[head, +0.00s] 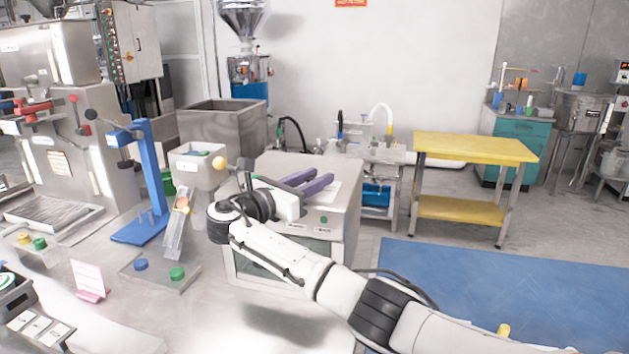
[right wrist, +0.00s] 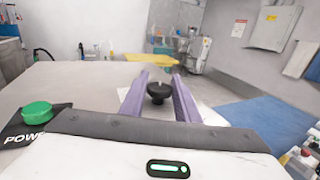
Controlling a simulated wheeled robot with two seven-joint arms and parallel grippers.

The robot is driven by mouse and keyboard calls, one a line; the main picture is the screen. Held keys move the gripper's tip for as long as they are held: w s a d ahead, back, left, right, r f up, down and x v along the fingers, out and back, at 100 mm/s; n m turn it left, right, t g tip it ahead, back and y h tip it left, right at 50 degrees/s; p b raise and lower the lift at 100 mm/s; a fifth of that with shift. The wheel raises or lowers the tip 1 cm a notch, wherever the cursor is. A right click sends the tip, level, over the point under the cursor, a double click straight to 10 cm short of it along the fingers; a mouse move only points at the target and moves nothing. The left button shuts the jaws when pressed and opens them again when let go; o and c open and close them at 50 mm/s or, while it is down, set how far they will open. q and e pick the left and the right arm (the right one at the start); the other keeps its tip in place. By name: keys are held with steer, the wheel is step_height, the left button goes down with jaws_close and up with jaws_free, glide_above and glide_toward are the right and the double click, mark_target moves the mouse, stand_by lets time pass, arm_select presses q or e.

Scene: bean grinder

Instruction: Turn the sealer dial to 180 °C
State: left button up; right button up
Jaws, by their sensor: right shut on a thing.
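The sealer appears to be the grey metal box (head: 345,215) in the middle of the head view, with a window in its front. My right gripper (head: 323,178) reaches over its top, its two purple fingers pointing away to the back right. In the right wrist view a black round dial (right wrist: 158,92) sits between the purple fingers (right wrist: 158,76), and the gripper is shut on it. A pale plate shows under the dial. A green button (right wrist: 38,113) marked POWER is at the left. No temperature marks are readable. In the head view the dial is hidden. My left gripper is out of view.
A blue stand (head: 150,190) and a sloping chute (head: 176,230) are left of the box. Blue and green buttons (head: 178,273) are on a plate in front. A yellow-topped table (head: 475,147) and blue floor mat (head: 500,290) lie to the right.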

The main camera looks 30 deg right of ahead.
steer(key=shift+f+m+g, duration=0.1)
steer(key=shift+m+g, duration=0.4)
steer(key=shift+g, duration=0.2)
steer(key=o, duration=1)
steer(key=shift+o, duration=0.2)
steer(key=s+a+b, duration=0.2)
steer(key=a, duration=0.8)
